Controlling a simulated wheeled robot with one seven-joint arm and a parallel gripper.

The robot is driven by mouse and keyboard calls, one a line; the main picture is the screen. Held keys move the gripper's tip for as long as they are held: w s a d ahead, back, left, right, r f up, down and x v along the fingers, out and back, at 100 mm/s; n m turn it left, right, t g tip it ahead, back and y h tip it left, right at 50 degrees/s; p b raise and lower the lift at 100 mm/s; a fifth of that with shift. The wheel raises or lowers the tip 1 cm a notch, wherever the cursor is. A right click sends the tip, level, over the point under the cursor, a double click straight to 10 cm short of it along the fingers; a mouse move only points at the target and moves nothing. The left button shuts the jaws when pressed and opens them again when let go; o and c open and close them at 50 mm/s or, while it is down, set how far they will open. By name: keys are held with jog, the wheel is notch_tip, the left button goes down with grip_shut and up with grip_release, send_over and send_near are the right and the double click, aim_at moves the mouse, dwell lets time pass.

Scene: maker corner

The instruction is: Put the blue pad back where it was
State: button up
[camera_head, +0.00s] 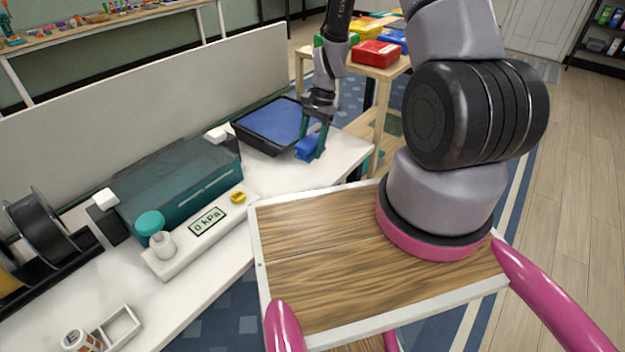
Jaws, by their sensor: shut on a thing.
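My gripper (312,143) is over the far right part of the white bench (268,178), pointing down. Its dark green fingers are shut on a small blue pad (305,149). The pad is just in front of the right front corner of a black tray (263,147) with a flat blue inside. I cannot tell whether the pad touches the bench. The fingers hide part of the pad.
A teal machine (180,185) stands left of the tray. In front of it is a white gauge box (200,232) reading 0 kPa. A black spool (42,226) is at the far left. A wooden table (375,72) with coloured boxes stands behind. The bench right of the gauge is clear.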

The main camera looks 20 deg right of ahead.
aim_at(307, 183)
notch_tip(307, 183, down, 10)
jog(key=shift+s+a, duration=0.1)
dwell(0.4)
jog(key=shift+f, duration=0.15)
jog(key=o, duration=1.4)
jog(key=shift+o, duration=0.2)
jog(key=v, duration=1.2)
jog(key=shift+r, duration=0.25)
